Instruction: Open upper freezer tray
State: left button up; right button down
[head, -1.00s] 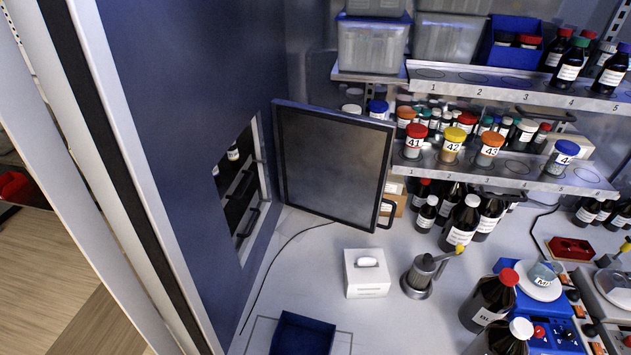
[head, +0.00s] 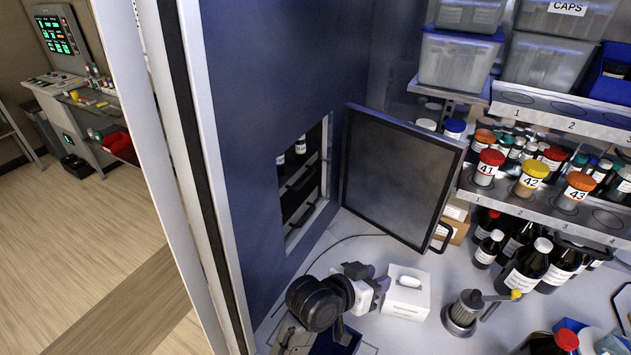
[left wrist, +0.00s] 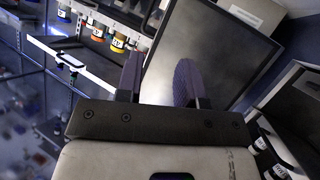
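The freezer is an opening in the blue wall (head: 262,90), and its door (head: 400,175) stands swung open to the right. Inside, the upper tray (head: 300,182) shows its dark handle, with small white-labelled bottles (head: 300,145) above it; a lower tray (head: 300,216) sits beneath. The trays look pushed in. My left gripper (head: 372,280) is in front of and below the opening, apart from the trays. In the left wrist view its two purple fingers (left wrist: 160,78) are spread with nothing between them, and the door (left wrist: 215,45) lies beyond. My right gripper is not in view.
A white box (head: 407,292) stands close right of my left gripper, with a metal grinder (head: 465,310) beyond. A blue bin (head: 335,343) is partly hidden beneath my arm. Shelves with jars and dark bottles (head: 525,265) fill the right. The door narrows the room on that side.

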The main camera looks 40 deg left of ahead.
pick_arm(q)
jog(key=w+a+r+n+t+y, duration=0.1)
jog(key=w+r+n+t+y, duration=0.5)
jog(key=w+r+n+t, duration=0.75)
jog(key=s+a+f+n+g+y, duration=0.3)
jog(key=a+f+n+g+y, duration=0.25)
jog(key=n+g+y, duration=0.45)
jog(key=s+a+f+n+g+y, duration=0.2)
jog(key=a+f+n+g+y, duration=0.2)
jog(key=a+n+g+y, duration=0.55)
jog(key=w+a+r+g+h+p, duration=0.1)
jog(key=w+a+r+g+p, duration=0.1)
jog(key=a, duration=0.8)
jog(key=shift+w+r+p, duration=0.25)
jog(key=shift+w+p, duration=0.05)
jog(key=shift+w, duration=0.15)
jog(key=shift+h, duration=0.25)
jog(key=shift+c, duration=0.4)
grip_shut()
